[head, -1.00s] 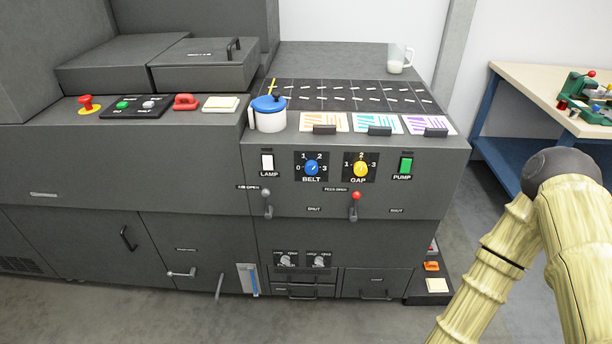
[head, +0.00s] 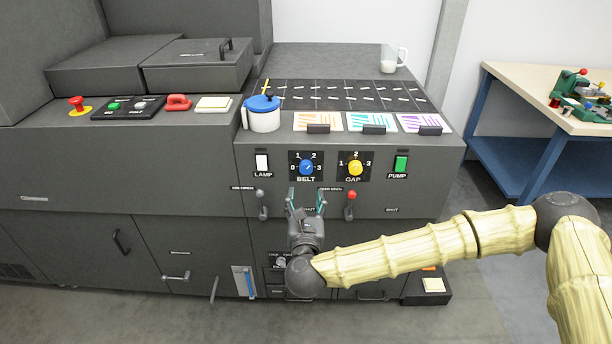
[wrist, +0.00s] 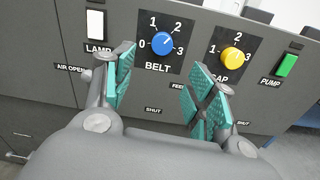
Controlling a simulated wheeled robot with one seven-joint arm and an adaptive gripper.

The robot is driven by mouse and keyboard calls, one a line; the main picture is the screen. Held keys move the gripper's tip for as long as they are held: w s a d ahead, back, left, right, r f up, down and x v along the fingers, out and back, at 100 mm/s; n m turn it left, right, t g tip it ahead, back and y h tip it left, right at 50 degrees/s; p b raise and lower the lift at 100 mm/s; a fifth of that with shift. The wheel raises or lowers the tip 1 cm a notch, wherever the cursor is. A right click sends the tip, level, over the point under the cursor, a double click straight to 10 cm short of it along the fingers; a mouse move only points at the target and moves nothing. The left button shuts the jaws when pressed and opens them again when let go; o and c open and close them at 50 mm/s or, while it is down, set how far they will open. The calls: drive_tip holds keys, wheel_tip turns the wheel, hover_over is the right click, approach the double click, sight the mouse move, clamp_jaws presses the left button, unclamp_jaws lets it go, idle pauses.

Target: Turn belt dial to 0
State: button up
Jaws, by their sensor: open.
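The belt dial (head: 306,168) is a blue knob on a black plate marked 0 to 3, on the front panel of the grey machine. It also shows in the wrist view (wrist: 163,43), ahead of my gripper and between its fingers. Its white mark seems to point to the upper right, near 2, but is too small to be sure. My gripper (head: 306,202) is open and empty, a little below the dial in the head view and apart from it. Its teal finger pads (wrist: 160,90) are spread wide.
The yellow gap dial (head: 355,168) sits just right of the belt dial. The white lamp switch (head: 262,163) is left and the green pump switch (head: 400,165) far right. A grey-knobbed lever (head: 262,204) and a red-knobbed lever (head: 350,204) stand either side of my gripper.

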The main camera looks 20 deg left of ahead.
sight(306, 170)
drive_tip(key=x, duration=0.3)
drive_tip(key=p+x, duration=0.1)
drive_tip(key=x, duration=0.3)
drive_tip(key=p+x, duration=0.1)
drive_tip(key=x, duration=0.3)
drive_tip(key=shift+w+d+r, duration=0.1)
drive_tip(key=shift+d+r, duration=0.05)
drive_tip(key=shift+r, duration=0.15)
drive_tip(key=c, duration=1)
